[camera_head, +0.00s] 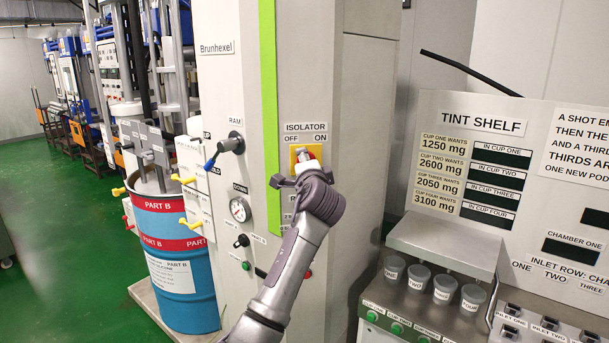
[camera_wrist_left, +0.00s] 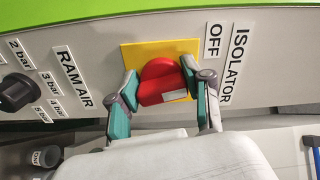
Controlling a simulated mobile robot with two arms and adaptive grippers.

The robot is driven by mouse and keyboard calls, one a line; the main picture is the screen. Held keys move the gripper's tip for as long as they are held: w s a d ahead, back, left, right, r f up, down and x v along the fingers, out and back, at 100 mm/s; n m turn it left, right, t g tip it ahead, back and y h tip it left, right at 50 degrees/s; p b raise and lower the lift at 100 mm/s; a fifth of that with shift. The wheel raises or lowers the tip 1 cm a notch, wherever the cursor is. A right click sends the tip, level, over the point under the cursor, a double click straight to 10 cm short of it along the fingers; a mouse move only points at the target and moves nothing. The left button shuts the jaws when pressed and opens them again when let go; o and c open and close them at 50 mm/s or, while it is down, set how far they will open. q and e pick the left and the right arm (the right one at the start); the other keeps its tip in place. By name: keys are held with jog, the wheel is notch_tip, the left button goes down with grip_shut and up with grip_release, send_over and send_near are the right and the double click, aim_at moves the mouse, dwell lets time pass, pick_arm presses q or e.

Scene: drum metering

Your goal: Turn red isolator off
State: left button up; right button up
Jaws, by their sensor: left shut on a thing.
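The red isolator knob (camera_wrist_left: 160,80) sits on a yellow square plate (camera_wrist_left: 130,55) in the left wrist view. My left gripper (camera_wrist_left: 163,88) has one finger on each side of the knob and is shut on it. The word OFF and the ISOLATOR label stand to the right of the plate there. In the head view my left gripper (camera_head: 307,168) is at the yellow plate (camera_head: 293,158), below the ISOLATOR label (camera_head: 305,127) with OFF at left and ON at right. It hides most of the knob there. My right gripper is not in view.
A RAM lever (camera_head: 226,148), a pressure gauge (camera_head: 240,209) and small knobs are on the same cabinet, left of my arm. A black RAM AIR knob (camera_wrist_left: 16,92) shows in the left wrist view. A blue drum (camera_head: 175,265) stands left; a tint shelf with cups (camera_head: 444,289) is right.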

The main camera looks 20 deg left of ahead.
pick_arm(q)
jog(key=n+b, duration=0.1)
jog(key=n, duration=0.1)
jog(key=n+b, duration=0.2)
jog(key=shift+d+f, duration=0.1)
jog(key=shift+f, duration=0.25)
jog(key=shift+n+b, duration=0.65)
jog(key=shift+n, duration=0.55)
jog(key=o, duration=1.2)
jog(key=shift+r, duration=0.1)
jog(key=v, duration=1.2)
